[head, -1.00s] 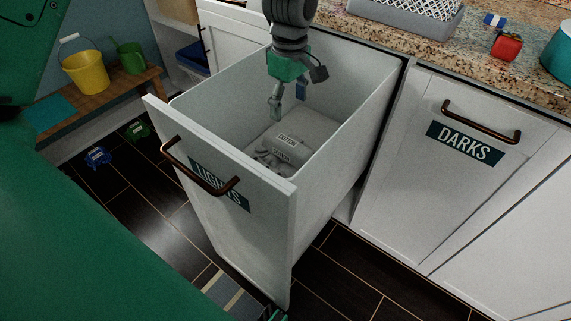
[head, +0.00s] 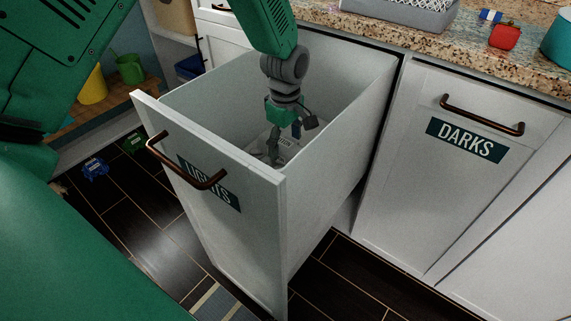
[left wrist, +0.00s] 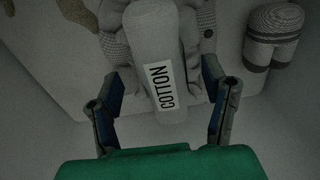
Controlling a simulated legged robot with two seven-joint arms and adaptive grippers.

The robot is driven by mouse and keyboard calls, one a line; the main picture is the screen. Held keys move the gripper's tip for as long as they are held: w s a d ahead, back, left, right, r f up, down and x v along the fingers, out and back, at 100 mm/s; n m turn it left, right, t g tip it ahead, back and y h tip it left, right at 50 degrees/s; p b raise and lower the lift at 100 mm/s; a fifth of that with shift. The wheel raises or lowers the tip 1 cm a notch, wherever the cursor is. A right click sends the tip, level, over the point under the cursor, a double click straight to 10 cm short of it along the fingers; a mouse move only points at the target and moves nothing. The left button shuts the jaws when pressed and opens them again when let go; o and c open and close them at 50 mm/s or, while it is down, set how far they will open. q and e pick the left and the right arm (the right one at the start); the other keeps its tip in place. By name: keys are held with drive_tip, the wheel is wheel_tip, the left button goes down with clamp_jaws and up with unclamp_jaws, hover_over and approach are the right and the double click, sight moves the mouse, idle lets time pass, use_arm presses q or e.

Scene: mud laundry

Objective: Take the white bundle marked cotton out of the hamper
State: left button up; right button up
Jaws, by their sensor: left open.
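The hamper is the pulled-out white drawer (head: 236,240) marked LIGHTS. The white bundle marked COTTON (left wrist: 158,60) lies at its bottom, and its label faces up in the left wrist view. In the head view the bundle (head: 286,143) is mostly hidden behind my left gripper (head: 284,148), which reaches down inside the hamper. In the left wrist view my left gripper (left wrist: 163,112) is open, with one finger on each side of the bundle's labelled end. My right gripper is not in view.
Grey knitted pieces lie around the bundle, and a ribbed roll (left wrist: 272,35) lies at the right in the left wrist view. The hamper walls stand close around my left arm. A shut DARKS front (head: 450,190) and a granite counter (head: 420,35) are at the right.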

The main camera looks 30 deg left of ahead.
use_arm(q)
drive_tip(key=shift+f, duration=0.65)
drive_tip(key=shift+a, duration=0.55)
drive_tip(key=shift+a+f, duration=0.1)
drive_tip(key=shift+a, duration=0.05)
drive_tip(key=c, duration=1)
clamp_jaws()
drive_tip(key=shift+d+r, duration=0.25)
drive_tip(key=shift+d, duration=0.25)
drive_tip(key=shift+r, duration=0.35)
wheel_tip(320, 180, up, 43)
drive_tip(key=p, duration=3.8)
drive_tip(key=shift+a, duration=0.2)
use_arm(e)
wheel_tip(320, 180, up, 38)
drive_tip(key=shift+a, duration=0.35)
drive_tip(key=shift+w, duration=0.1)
use_arm(q)
drive_tip(key=s+d+p, duration=0.2)
drive_tip(key=s+d, duration=0.3)
drive_tip(key=s, duration=0.3)
drive_tip(key=shift+s+d, duration=0.15)
drive_tip(key=shift+s, duration=0.15)
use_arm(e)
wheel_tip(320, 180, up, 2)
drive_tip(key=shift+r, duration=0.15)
